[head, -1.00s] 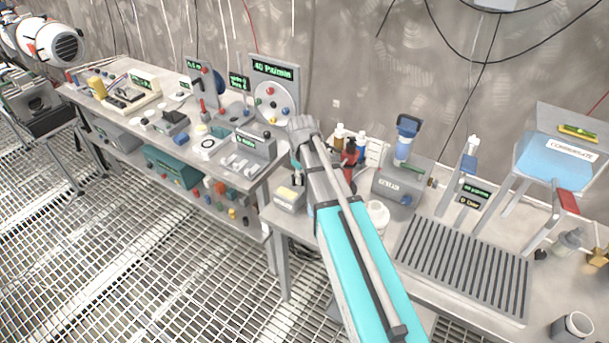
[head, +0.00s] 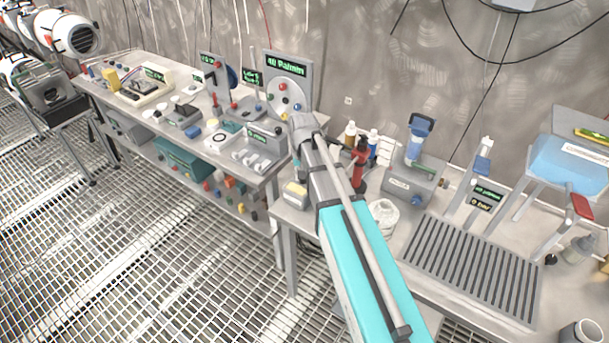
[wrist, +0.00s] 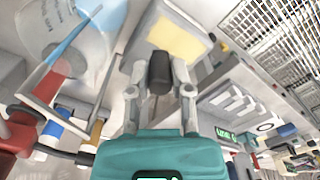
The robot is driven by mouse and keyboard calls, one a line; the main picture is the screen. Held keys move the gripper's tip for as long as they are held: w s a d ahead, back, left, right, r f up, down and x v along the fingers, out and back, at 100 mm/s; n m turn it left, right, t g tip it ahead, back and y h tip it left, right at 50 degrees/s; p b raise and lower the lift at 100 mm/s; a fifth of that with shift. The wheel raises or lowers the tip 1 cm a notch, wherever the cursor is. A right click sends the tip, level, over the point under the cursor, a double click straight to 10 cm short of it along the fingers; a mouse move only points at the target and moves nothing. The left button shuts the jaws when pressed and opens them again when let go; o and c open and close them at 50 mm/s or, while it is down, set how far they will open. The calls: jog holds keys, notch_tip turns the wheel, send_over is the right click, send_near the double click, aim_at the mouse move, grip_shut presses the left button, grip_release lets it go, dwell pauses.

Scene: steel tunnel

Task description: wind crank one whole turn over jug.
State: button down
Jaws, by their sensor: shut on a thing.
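My gripper (wrist: 160,90) is shut on the dark, rounded crank handle (wrist: 160,68) in the wrist view. In the head view the gripper end is hidden behind my teal arm. The red pump-like body (head: 360,165) stands just right of the arm on the near bench; red parts also show at the left of the wrist view (wrist: 18,140). The link from the handle to this body is mostly hidden. A pale jug (head: 383,216) stands on the bench right of my arm. A clear marked vessel at the upper left of the wrist view (wrist: 60,30) looks like the jug.
A small box with a yellow top (head: 295,194) sits left of my arm. A grey device with a blue top (head: 412,180) and a slotted drain plate (head: 470,262) lie to the right. The left bench (head: 165,105) is crowded. The grating floor (head: 130,240) is open.

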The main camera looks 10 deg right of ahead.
dwell(0.4)
jog(key=c, duration=0.5)
grip_release()
jog(key=shift+c, duration=0.2)
jog(key=shift+d+n, duration=0.1)
jog(key=shift+n, duration=0.2)
